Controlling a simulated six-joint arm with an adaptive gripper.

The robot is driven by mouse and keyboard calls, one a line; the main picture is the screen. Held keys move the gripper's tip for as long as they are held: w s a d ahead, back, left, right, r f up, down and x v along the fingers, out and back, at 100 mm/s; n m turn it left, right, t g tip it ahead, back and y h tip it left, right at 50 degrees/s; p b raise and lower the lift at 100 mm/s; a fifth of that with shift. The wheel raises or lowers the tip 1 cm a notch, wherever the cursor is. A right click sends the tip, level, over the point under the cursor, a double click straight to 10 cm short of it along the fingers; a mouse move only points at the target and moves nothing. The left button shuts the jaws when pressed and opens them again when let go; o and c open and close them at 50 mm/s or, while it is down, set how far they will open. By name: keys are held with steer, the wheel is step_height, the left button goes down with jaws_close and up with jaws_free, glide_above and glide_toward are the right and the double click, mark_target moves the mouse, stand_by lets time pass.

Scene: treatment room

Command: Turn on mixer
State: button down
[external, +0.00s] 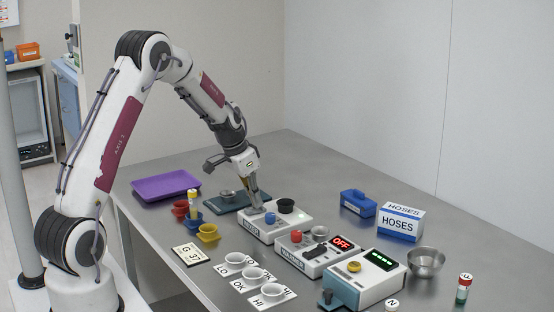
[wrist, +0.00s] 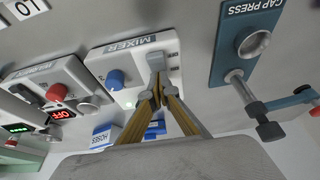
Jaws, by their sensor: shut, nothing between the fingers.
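In the external view the mixer (external: 291,225) stands mid-table with a dark round cup (external: 285,205) on top. My gripper (external: 257,208) is shut and empty, pointing down at the mixer's left end. In the wrist view its fingertips (wrist: 156,60) are over the mixer, beside the knob. They cover part of the top; any switch beneath is hidden. I cannot tell whether they touch it.
A box with a red knob and a red OFF display (external: 341,243) stands right of the mixer. Beyond it is a box with a green display (external: 380,260). The cap press (wrist: 232,60) is on the other side. Cups, cards (external: 265,297) and a purple tray (external: 165,186) lie around.

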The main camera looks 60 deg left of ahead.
mark_target(254, 210)
stand_by(0.3)
steer(key=shift+w+r, duration=0.15)
steer(key=shift+r, duration=0.75)
step_height(254, 210, up, 12)
steer(key=shift+s, duration=0.25)
stand_by(0.4)
steer(key=s+d+r, duration=0.2)
steer(key=s+d, duration=0.5)
steer(key=s, duration=0.4)
steer(key=s+d+r+t, duration=0.1)
steer(key=s+d+r, duration=0.1)
steer(key=s+d, duration=0.5)
steer(key=s+d+r, duration=0.3)
steer(key=s+d, duration=0.4)
steer(key=s, duration=0.8)
steer(key=shift+s+d+t, duration=0.25)
steer(key=shift+s+t, duration=0.05)
steer(key=shift+s, duration=0.05)
